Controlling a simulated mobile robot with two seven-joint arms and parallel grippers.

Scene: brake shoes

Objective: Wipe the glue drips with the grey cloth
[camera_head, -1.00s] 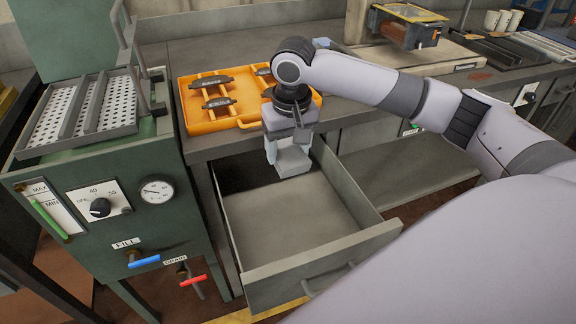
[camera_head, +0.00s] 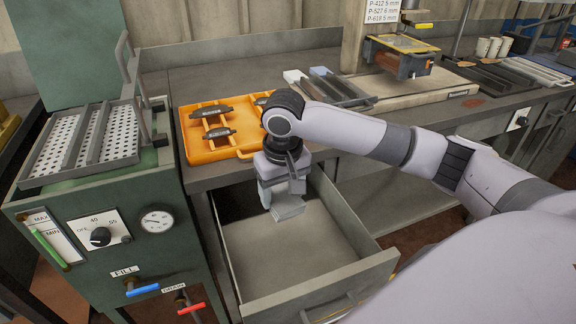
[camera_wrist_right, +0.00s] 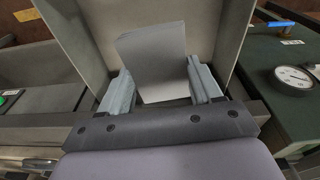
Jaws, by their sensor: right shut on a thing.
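My right gripper (camera_head: 283,190) is over the open drawer, pointing down, and shut on a grey cloth (camera_head: 288,208). In the right wrist view the grey cloth (camera_wrist_right: 155,60) is a flat, pale grey sheet between the two fingers of my right gripper (camera_wrist_right: 160,88). Part of it is hidden between the fingers. The open drawer (camera_head: 310,290) looks bare on its visible floor. My left gripper is not in view.
An orange tray (camera_head: 190,152) with several dark brake shoes lies on the bench behind the drawer. A green cabinet (camera_head: 90,265) with a gauge and valves stands left.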

